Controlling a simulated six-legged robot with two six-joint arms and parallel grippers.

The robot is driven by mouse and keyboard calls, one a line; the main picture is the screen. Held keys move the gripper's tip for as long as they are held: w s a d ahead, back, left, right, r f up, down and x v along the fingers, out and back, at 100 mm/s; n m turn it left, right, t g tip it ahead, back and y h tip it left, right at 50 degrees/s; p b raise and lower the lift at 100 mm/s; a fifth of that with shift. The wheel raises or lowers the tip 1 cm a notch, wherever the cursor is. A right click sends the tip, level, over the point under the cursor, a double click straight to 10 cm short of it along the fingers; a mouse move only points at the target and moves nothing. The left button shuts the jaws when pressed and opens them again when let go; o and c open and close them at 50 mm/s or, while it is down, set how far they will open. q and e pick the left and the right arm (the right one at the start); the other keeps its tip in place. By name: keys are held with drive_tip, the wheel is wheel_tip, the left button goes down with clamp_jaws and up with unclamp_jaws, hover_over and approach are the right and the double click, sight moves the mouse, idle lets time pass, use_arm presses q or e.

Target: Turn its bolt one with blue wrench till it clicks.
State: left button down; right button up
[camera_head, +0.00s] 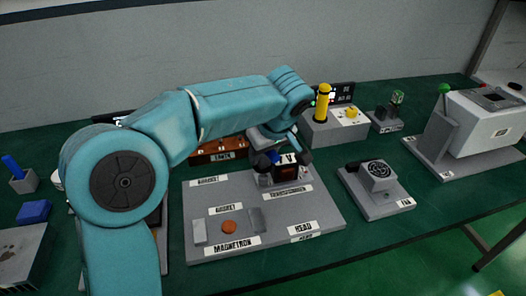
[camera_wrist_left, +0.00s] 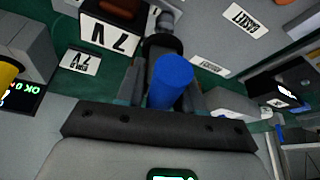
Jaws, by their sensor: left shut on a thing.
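My left gripper (camera_head: 277,155) is at the transformer (camera_head: 286,174) on the grey board (camera_head: 330,222) in the head view. In the left wrist view my left gripper (camera_wrist_left: 165,95) is shut on the blue wrench (camera_wrist_left: 170,82), whose round blue handle stands between the fingers. The wrench's dark head lies beyond the handle, close to the transformer block (camera_wrist_left: 112,32) marked 7V. Bolt one cannot be made out; the gripper and wrench cover that area. My right gripper is not in view.
The board has labels for magnetron, gasket and head, and an orange disc (camera_head: 229,227). A fan unit (camera_head: 377,184) stands to its right. A white microwave unit (camera_head: 484,128) is at far right.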

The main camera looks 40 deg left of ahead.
use_arm(q)
drive_tip(key=shift+f+m+t+b, duration=0.1)
drive_tip(key=shift+m+t+b, duration=0.3)
drive_tip(key=shift+m, duration=0.5)
drive_tip(key=m+h, duration=0.1)
drive_tip(key=m, duration=0.2)
drive_tip(key=shift+t, duration=0.4)
drive_tip(key=n+g, duration=0.1)
drive_tip(key=n, duration=0.2)
drive_tip(key=shift+n+y, duration=0.3)
drive_tip(key=shift+y, duration=0.1)
drive_tip(key=shift+r, duration=0.2)
wheel_tip(320, 180, up, 9)
drive_tip(key=p, duration=0.7)
drive_tip(key=shift+f, duration=0.1)
